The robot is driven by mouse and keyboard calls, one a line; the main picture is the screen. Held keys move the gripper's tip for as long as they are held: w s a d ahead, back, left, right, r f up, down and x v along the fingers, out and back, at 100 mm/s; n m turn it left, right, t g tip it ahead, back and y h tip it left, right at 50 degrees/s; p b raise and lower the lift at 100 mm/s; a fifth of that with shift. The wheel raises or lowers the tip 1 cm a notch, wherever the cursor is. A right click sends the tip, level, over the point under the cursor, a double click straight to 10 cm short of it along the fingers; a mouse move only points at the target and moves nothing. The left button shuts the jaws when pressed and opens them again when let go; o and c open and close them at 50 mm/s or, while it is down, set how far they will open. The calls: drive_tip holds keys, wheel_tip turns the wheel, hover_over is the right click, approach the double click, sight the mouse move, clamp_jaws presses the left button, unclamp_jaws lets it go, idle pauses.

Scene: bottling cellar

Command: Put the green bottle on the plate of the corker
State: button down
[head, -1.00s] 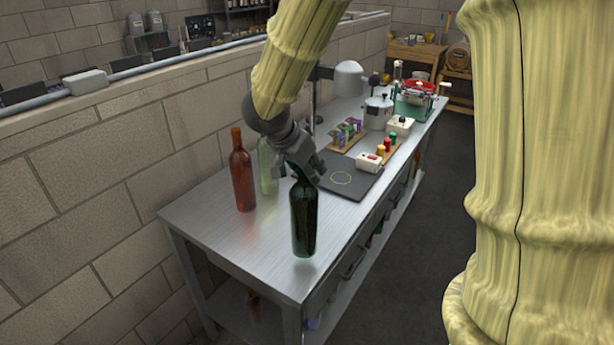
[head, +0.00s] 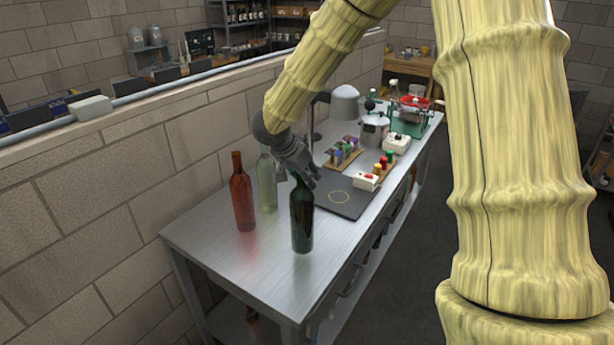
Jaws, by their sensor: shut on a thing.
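The dark green bottle (head: 302,225) is upright over the near part of the steel bench (head: 240,262). My gripper (head: 303,183) is shut on its neck from above, and the fingers hide the bottle's top. I cannot tell whether its base touches the bench or is a little above it. A green-framed device with a red round part (head: 410,112) stands at the bench's far end; it may be the corker, but its plate is not clear.
A brown-red bottle (head: 242,195) and a clear pale bottle (head: 267,183) stand left of the green bottle. The wall is on the left.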

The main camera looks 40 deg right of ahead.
sight(302, 210)
drive_tip(key=shift+w+d, duration=0.15)
drive_tip(key=shift+w, duration=0.1)
drive_tip(key=shift+f+p, duration=0.8)
drive_tip(key=shift+f, duration=0.15)
drive_tip(key=shift+f+p, duration=0.3)
drive_tip(key=shift+f, duration=0.55)
drive_tip(key=c, duration=1.2)
unclamp_jaws()
drive_tip(key=shift+s, duration=0.1)
